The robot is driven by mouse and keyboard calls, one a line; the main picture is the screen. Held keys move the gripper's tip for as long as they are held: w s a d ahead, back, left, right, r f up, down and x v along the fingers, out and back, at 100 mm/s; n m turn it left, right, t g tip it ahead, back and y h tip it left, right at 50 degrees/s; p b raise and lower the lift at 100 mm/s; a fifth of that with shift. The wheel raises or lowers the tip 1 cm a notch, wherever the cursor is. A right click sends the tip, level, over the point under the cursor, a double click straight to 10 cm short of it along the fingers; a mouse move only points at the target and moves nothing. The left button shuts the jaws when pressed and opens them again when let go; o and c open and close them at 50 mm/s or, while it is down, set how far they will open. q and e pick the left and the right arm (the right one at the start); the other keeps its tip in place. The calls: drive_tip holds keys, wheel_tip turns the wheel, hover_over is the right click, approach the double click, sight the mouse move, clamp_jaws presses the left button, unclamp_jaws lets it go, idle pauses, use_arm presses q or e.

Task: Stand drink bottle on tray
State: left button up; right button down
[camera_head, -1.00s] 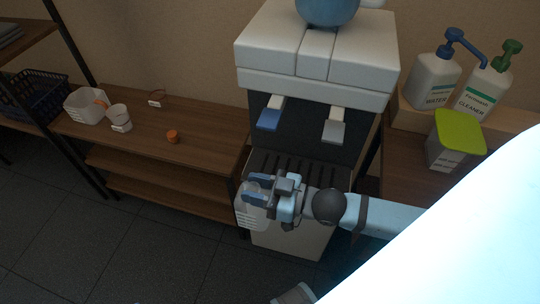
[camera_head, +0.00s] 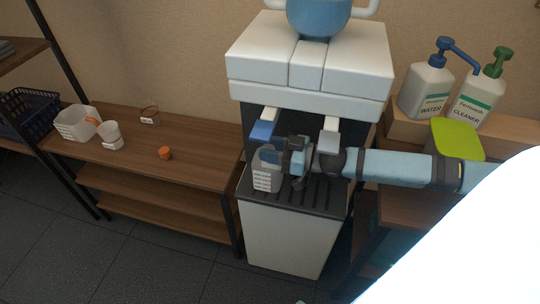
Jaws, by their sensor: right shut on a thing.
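A clear, greyish drink bottle (camera_head: 266,179) with a white label is in the dispenser's bay, under the blue lever. My right gripper (camera_head: 287,160) comes in from the right and is shut on the bottle's right side. The bottle looks upright. Its base is at the left part of the dark slotted tray (camera_head: 318,197); I cannot tell whether it touches the tray. The gripper and my arm hide part of the bay behind them. My left gripper is not in view.
The white dispenser (camera_head: 309,72) has a blue lever (camera_head: 263,130) and a white lever (camera_head: 328,139) above the tray. Pump bottles (camera_head: 426,90) stand at right.

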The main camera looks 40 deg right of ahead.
wheel_tip(320, 180, down, 2)
drive_tip(key=shift+f, duration=0.1)
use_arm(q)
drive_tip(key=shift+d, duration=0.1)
use_arm(e)
drive_tip(key=c, duration=0.7)
unclamp_jaws()
drive_tip(key=shift+c, duration=0.2)
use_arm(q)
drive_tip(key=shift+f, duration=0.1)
use_arm(e)
drive_tip(key=shift+s+d, duration=0.15)
drive_tip(key=shift+s, duration=0.1)
use_arm(q)
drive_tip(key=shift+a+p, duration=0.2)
drive_tip(key=shift+p, duration=0.5)
use_arm(e)
drive_tip(key=v, duration=0.7)
